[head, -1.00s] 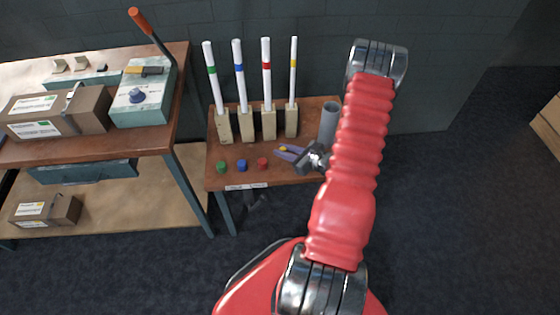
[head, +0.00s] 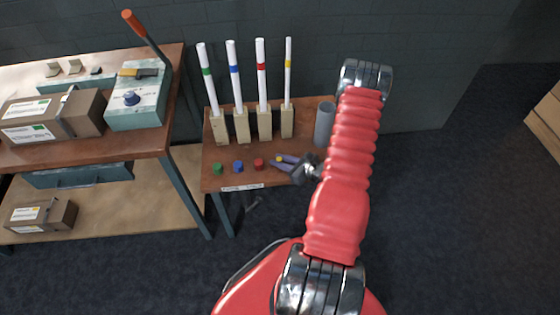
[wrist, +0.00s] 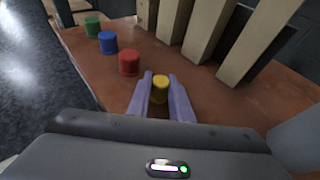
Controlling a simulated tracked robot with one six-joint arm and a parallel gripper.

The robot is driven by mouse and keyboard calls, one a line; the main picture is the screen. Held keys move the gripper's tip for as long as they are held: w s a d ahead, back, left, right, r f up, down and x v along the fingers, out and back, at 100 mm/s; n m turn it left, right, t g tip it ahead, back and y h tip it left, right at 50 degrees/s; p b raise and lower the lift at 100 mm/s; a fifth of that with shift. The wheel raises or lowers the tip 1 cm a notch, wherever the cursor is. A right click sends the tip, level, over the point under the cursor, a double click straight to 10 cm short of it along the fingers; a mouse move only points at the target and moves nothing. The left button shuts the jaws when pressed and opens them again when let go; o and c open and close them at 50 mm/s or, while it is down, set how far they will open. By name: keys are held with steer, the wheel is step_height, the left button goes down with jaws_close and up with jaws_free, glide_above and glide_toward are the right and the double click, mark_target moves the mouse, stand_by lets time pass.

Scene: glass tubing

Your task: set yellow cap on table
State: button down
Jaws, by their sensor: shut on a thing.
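The yellow cap (wrist: 160,86) is between the two purple fingertips of my gripper (wrist: 161,92), which is shut on it. In the head view the yellow cap (head: 279,159) shows small at the fingertips of my gripper (head: 280,161), over the front right part of the brown table (head: 226,180). The cap is at or very close to the table top; I cannot tell whether it touches. It lines up roughly with the red cap (head: 258,164), the blue cap (head: 238,166) and the green cap (head: 218,168) to its left.
Several white tubes with coloured bands, such as the yellow-banded tube (head: 288,75), stand in wooden blocks (head: 264,122) behind the caps. A grey cylinder (head: 324,124) stands at the table's right end. A workbench (head: 150,140) with boxes is at left.

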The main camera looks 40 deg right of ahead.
steer(key=shift+f, duration=0.25)
steer(key=c, duration=1.6)
jaws_free()
steer(key=shift+r, duration=0.15)
steer(key=shift+s+d+r, duration=0.15)
steer(key=shift+s+r, duration=0.05)
steer(key=shift+s, duration=0.3)
steer(key=v, duration=1.1)
